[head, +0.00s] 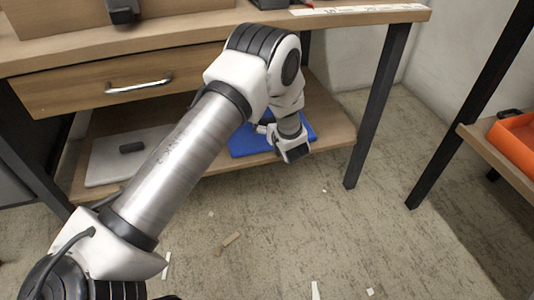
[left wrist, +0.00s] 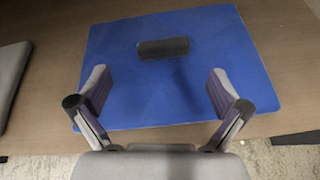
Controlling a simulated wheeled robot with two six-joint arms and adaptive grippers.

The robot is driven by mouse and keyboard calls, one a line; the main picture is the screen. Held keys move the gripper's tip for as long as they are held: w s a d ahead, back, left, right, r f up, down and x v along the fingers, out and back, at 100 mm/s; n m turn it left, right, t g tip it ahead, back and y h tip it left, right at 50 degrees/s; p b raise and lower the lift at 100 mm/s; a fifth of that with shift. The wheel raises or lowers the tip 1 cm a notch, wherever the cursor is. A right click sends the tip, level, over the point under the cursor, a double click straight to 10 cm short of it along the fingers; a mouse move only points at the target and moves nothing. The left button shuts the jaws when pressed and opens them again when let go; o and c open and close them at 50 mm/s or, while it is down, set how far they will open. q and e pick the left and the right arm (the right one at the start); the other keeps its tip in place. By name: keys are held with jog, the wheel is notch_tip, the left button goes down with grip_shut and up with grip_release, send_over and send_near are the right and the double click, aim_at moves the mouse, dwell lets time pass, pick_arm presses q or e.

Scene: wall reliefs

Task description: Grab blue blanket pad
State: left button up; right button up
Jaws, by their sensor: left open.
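The blue blanket pad (head: 250,140) lies flat on the lower shelf of the wooden workbench, partly hidden behind my left arm in the head view. In the left wrist view the blue pad (left wrist: 205,60) fills the middle, with a dark block (left wrist: 163,48) on its far part. My left gripper (head: 293,152) is at the shelf's front edge. In the left wrist view the left gripper (left wrist: 158,82) is open and empty, its two fingers spread over the pad's near part. I cannot tell whether the fingers touch it. My right gripper is in neither view.
A grey pad (head: 110,160) with a dark block lies left of the blue pad on the same shelf (head: 335,135). A drawer (head: 185,72) with a metal handle is above. A bench leg (head: 380,105) stands to the right. An orange tray (head: 517,140) sits on another shelf. Small scraps litter the floor.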

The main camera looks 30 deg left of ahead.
aim_at(267, 120)
pick_arm(q)
jog(key=shift+w+a+f+n+b, duration=0.2)
jog(key=shift+w+f+n+b, duration=0.2)
jog(key=shift+f+n, duration=0.45)
jog(key=shift+w+a+r+n+y, duration=0.2)
jog(key=shift+n+y, duration=0.1)
jog(key=shift+n, duration=0.05)
jog(key=shift+b+x, duration=0.6)
jog(key=shift+x, duration=0.6)
jog(key=b+x, duration=0.4)
jog(key=x, duration=0.1)
jog(key=shift+d+f, duration=0.1)
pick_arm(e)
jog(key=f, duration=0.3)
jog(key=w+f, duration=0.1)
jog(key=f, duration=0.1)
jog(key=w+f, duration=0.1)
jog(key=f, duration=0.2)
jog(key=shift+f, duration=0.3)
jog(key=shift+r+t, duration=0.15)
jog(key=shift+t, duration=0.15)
pick_arm(q)
jog(key=c, duration=1.3)
